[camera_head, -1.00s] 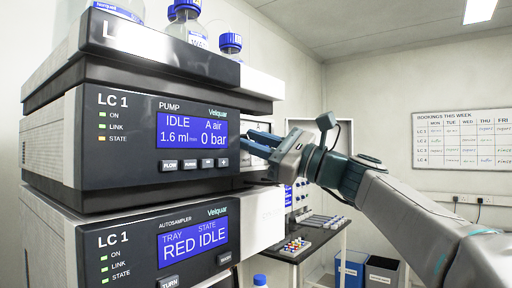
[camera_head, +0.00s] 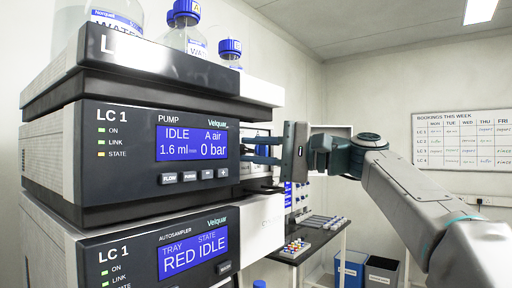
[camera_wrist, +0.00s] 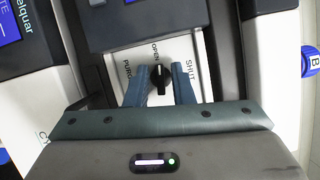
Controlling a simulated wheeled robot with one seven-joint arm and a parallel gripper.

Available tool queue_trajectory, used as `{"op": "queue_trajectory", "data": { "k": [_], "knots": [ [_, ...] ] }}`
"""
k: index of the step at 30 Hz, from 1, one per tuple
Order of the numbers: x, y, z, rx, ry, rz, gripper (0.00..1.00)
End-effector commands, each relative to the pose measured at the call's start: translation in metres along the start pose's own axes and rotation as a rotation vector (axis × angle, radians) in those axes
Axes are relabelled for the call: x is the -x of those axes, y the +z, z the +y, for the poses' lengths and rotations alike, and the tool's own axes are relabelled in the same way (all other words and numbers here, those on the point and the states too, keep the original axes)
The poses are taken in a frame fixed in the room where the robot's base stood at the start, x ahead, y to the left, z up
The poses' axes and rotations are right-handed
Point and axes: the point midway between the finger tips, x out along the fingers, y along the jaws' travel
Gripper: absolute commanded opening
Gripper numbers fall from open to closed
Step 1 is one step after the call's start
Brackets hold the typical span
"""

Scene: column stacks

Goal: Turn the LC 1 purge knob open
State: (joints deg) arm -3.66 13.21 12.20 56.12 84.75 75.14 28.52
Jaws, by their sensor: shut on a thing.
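The LC 1 purge knob (camera_wrist: 160,76) is a small black knob on a white panel in the wrist view. The panel carries the words OPEN, SHUT and PURGE. The knob's pale mark points to the top of the picture, toward the word OPEN. My gripper (camera_wrist: 161,84) has its two blue fingers on either side of the knob, shut on it. In the head view my gripper (camera_head: 262,150) reaches the right side of the LC 1 pump (camera_head: 120,185), where the knob is hidden. The pump screen (camera_head: 191,143) reads IDLE, A air, 1.6 ml, 0 bar.
The LC 1 autosampler (camera_head: 120,245) sits below the pump, its screen reading RED IDLE. Bottles with blue caps (camera_head: 187,8) stand on top of the stack. A bench (camera_head: 295,258) with vials is behind, with bins (camera_head: 382,272) beside it. Open room lies to the right.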

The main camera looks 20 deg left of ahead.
Motion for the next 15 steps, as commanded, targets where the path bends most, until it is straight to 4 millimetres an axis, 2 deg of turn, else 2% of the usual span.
{"op": "queue_trajectory", "data": {
  "k": [15],
  "knots": [
    [-0.0002,-0.0005,0.0015,0.088,0.04,-0.001,0.0]
  ]
}}
